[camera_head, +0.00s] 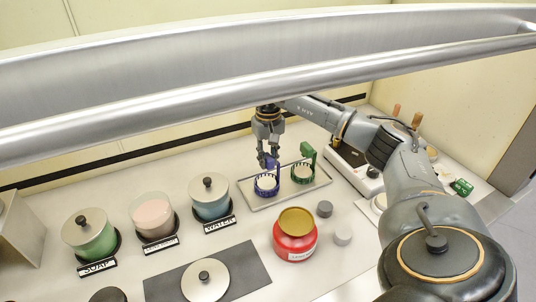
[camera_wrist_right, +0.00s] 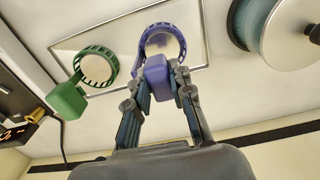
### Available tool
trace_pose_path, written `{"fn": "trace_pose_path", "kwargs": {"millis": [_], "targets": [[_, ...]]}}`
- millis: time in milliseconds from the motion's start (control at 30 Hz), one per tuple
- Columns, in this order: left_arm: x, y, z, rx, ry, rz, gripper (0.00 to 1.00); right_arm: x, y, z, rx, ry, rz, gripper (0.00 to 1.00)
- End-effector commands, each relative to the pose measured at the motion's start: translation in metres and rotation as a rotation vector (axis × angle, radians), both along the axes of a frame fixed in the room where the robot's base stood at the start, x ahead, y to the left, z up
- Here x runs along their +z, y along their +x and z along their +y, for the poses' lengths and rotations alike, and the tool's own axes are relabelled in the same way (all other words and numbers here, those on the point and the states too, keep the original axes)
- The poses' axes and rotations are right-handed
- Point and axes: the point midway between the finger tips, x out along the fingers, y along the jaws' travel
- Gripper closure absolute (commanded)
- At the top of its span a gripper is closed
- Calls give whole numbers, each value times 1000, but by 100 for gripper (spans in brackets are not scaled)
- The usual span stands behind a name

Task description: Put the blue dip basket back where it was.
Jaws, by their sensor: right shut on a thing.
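The blue dip basket (camera_head: 266,185) is a round slotted ring with an upright handle, at the left part of a shallow tray (camera_head: 291,196). My right gripper (camera_head: 268,161) comes down from above and is shut on the basket's handle, which shows between the fingers in the right wrist view (camera_wrist_right: 156,72). The basket looks upright; I cannot tell whether it touches the tray or hangs just above it. A green dip basket (camera_head: 303,174) stands beside it on the tray, to the right, and also shows in the wrist view (camera_wrist_right: 95,70). My left gripper is not in view.
Lidded jars labelled SOAP (camera_head: 92,238) and WATER (camera_head: 209,200) stand left, with a pink-filled jar (camera_head: 152,217) between. A red jar (camera_head: 295,238) and small grey cylinders (camera_head: 325,209) are in front of the tray. A silver bar (camera_head: 200,85) crosses above the bench.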

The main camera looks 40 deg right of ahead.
Motion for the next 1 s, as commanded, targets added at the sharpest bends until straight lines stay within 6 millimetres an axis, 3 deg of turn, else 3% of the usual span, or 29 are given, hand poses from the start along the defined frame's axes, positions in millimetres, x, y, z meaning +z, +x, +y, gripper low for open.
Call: {"fn": "trace_pose_path", "kwargs": {"millis": [300,333,400,433,833,1000], "targets": [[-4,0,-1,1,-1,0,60,-4,0,0,0,1,-1,100],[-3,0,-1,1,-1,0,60,-3,0,0,0,1,-1,72],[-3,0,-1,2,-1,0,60,-3,0,0,0,0,-1,58],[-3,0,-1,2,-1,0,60,-3,0,0,0,0,-1,56],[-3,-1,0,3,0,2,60,5,1,0,0,0,-3,56],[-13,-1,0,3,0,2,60,34,2,0,-1,-1,-8,56]]}}
